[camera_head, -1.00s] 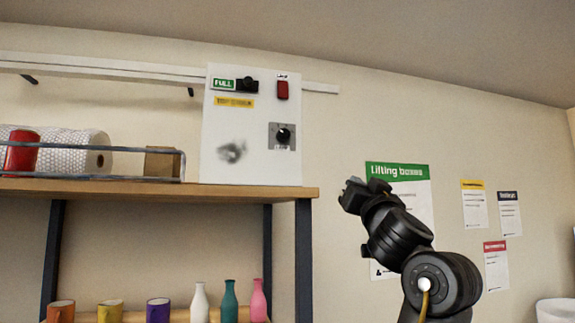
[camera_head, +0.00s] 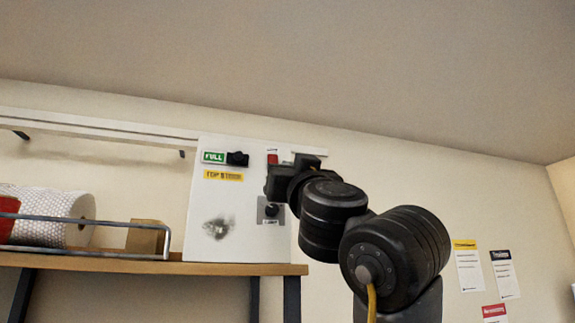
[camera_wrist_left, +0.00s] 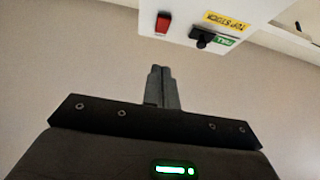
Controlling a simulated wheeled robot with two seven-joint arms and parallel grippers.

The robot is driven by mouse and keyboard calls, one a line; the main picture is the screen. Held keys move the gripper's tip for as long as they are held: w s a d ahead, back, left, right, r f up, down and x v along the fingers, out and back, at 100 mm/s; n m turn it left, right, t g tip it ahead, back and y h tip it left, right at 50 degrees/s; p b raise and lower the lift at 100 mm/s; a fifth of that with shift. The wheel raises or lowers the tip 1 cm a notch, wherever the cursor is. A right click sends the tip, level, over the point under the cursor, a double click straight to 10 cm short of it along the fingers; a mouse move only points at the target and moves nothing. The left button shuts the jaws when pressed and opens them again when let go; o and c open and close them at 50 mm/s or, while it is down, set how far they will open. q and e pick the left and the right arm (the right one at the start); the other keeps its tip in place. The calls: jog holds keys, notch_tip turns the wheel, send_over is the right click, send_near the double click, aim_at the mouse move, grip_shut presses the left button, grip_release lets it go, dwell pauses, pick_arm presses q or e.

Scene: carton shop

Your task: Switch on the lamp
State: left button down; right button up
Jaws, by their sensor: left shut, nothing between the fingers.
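A white control panel (camera_head: 210,185) stands on a shelf in the head view. It carries a red rocker switch (camera_head: 272,158), a black switch (camera_head: 238,159) beside a green FULL label, and a black dial (camera_head: 271,210) lower down. The small labels by the red switch and dial are unreadable. No lamp is recognisable. My left gripper (camera_head: 290,158) is just right of the red switch and partly overlaps the panel's right edge. In the left wrist view, its fingers (camera_wrist_left: 160,70) are shut and empty, visibly below the red switch (camera_wrist_left: 163,22). My right gripper is out of view.
The wooden shelf (camera_head: 130,264) holds a bubble-wrap roll (camera_head: 60,215), a red object (camera_head: 8,218) and a brown box (camera_head: 145,237) behind a wire rail (camera_head: 85,252). Posters (camera_head: 469,268) hang on the right wall. The wall above the panel is clear.

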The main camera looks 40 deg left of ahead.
pick_arm(q)
jog(key=w+a+r+p, duration=0.4)
jog(key=w+a+p, duration=0.2)
jog(key=a+p, duration=0.2)
jog(key=shift+a+r, duration=0.15)
jog(key=shift+a, duration=0.3)
